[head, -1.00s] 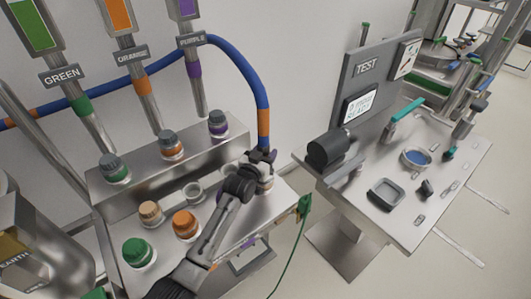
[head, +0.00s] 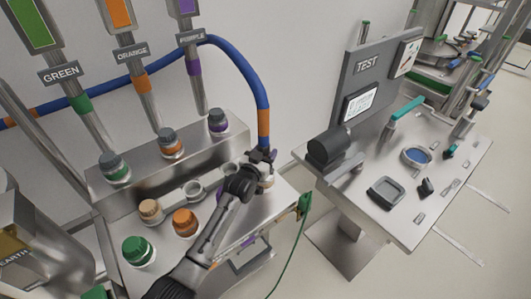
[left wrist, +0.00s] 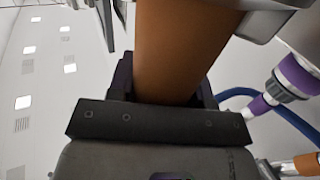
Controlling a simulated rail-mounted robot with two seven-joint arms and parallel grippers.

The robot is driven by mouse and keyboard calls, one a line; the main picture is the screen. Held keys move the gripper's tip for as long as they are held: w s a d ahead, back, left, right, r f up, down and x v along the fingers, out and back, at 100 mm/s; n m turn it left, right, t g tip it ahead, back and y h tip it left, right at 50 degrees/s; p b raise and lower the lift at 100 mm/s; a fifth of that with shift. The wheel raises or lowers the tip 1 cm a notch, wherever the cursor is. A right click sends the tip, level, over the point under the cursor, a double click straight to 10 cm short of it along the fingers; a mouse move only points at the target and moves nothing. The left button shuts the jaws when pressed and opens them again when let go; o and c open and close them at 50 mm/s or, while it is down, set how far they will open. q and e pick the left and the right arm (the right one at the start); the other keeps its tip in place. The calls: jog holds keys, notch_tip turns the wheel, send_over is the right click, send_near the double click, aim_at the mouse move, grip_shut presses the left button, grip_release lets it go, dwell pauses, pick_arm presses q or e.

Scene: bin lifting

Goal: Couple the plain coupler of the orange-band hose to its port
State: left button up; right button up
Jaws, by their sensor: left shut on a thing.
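My left gripper (head: 262,157) is shut on the hose end just below this band. A pale metal coupler (head: 266,182) shows under the fingers, above the right end of the steel bench; whether it touches the bench I cannot tell. In the left wrist view the orange band (left wrist: 180,50) rises between the dark jaws. My right gripper is not in view.
A test table (head: 420,205) with a screen and loose parts stands at the right. A green cable (head: 293,245) hangs between them.

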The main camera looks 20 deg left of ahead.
pick_arm(q)
jog(key=shift+f, duration=0.1)
jog(key=o, duration=1.2)
jog(key=shift+c, duration=0.2)
jog(key=s+a+p, duration=0.2)
jog(key=s, duration=1.1)
jog(key=shift+s, duration=0.35)
